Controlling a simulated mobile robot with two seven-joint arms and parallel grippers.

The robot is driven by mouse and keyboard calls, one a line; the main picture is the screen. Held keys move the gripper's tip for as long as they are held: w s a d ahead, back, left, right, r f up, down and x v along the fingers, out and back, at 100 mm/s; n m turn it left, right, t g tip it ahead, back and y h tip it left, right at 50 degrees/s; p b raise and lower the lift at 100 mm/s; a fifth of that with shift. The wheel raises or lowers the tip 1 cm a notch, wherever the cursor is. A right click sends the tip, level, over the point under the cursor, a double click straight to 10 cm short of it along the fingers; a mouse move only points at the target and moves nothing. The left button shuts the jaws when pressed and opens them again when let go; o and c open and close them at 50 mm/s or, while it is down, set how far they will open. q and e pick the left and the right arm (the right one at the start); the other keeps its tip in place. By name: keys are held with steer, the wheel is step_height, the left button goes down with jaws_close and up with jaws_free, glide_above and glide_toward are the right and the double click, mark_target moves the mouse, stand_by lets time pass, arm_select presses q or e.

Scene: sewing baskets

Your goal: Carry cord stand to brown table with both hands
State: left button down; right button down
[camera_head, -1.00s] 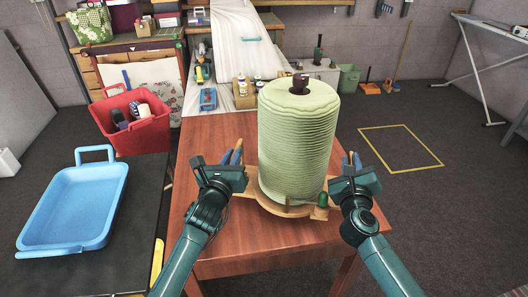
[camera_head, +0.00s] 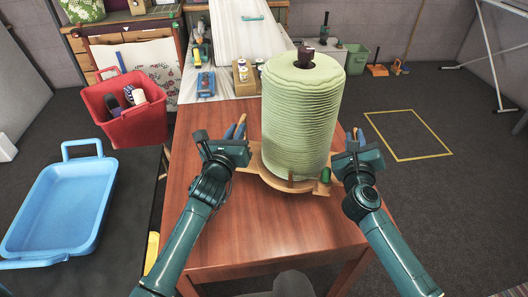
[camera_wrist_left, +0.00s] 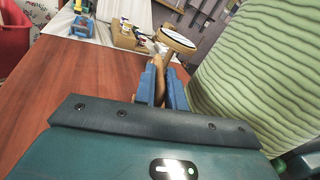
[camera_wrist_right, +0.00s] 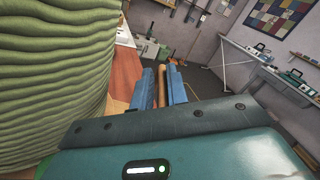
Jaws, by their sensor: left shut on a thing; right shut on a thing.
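The cord stand is a tall stack of pale green ribbed cord (camera_head: 300,120) around a dark-topped post, on a round wooden base (camera_head: 285,186). It is upright over the brown table (camera_head: 230,237); I cannot tell whether the base touches the top. My left gripper (camera_head: 238,132) is shut on a wooden handle at the stand's left side, and the handle shows between the blue fingers in the left wrist view (camera_wrist_left: 158,82). My right gripper (camera_head: 354,136) is shut on the opposite handle, seen in the right wrist view (camera_wrist_right: 163,88). The cord hides part of the tabletop behind it.
A blue tray (camera_head: 58,205) lies on a dark table at left. A red basket (camera_head: 126,112) with items stands behind it. Small boxes (camera_head: 246,77) stand beyond the brown table's far end. A yellow floor outline (camera_head: 408,136) is at right, with open floor.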

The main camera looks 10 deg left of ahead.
arm_select(q)
steer(key=shift+w+a+r, duration=0.1)
steer(key=shift+a, duration=0.25)
arm_select(e)
steer(key=shift+d+f, duration=0.1)
steer(key=shift+d, duration=0.3)
